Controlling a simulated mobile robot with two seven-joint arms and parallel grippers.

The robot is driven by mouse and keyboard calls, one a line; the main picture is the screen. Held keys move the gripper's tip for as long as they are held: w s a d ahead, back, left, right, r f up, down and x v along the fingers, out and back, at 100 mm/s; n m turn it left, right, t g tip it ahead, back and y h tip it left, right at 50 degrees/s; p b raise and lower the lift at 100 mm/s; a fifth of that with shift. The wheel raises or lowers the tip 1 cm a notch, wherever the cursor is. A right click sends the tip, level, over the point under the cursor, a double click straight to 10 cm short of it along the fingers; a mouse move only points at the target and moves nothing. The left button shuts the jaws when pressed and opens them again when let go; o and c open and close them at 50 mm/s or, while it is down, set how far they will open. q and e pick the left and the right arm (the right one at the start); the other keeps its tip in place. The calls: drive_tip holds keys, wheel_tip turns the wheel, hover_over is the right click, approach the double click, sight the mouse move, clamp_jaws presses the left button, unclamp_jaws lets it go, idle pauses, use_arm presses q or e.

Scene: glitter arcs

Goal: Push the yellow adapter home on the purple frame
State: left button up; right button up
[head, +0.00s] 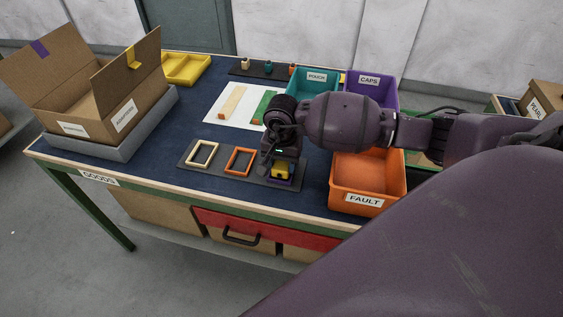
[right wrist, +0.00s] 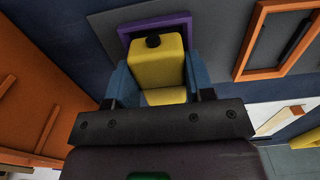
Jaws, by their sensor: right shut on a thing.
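The yellow adapter (head: 283,171) is under my right gripper (head: 281,167) in the head view. In the right wrist view my right gripper (right wrist: 158,88) has its blue fingers on both sides of the yellow adapter (right wrist: 158,68), shut on it. A dark round knob is on the adapter's far end. The purple frame (right wrist: 126,33) shows around that end, and a bit of the frame (head: 291,183) shows below the adapter in the head view. The gripper and adapter hide the rest, so I cannot tell how deep the adapter sits. My left gripper is not in view.
A cream frame (head: 191,157) and an orange frame (head: 230,164) lie on the same dark board (head: 219,166). The orange FAULT bin (head: 345,199) stands close on the right. Teal POUCH (head: 300,83) and purple CAPS (head: 387,92) bins stand behind. A cardboard box is far left.

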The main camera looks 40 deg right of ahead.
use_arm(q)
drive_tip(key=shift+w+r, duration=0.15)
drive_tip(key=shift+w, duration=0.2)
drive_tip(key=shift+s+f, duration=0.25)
use_arm(e)
drive_tip(key=shift+f, duration=0.15)
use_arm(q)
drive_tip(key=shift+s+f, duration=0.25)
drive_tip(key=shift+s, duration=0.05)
use_arm(e)
drive_tip(key=shift+f, duration=0.15)
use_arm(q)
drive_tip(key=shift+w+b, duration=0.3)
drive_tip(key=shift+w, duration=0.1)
use_arm(e)
drive_tip(key=shift+f, duration=0.25)
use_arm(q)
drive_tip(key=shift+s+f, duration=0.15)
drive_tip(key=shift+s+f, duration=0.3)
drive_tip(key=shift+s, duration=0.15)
use_arm(e)
drive_tip(key=shift+s+f, duration=0.1)
drive_tip(key=shift+f, duration=0.05)
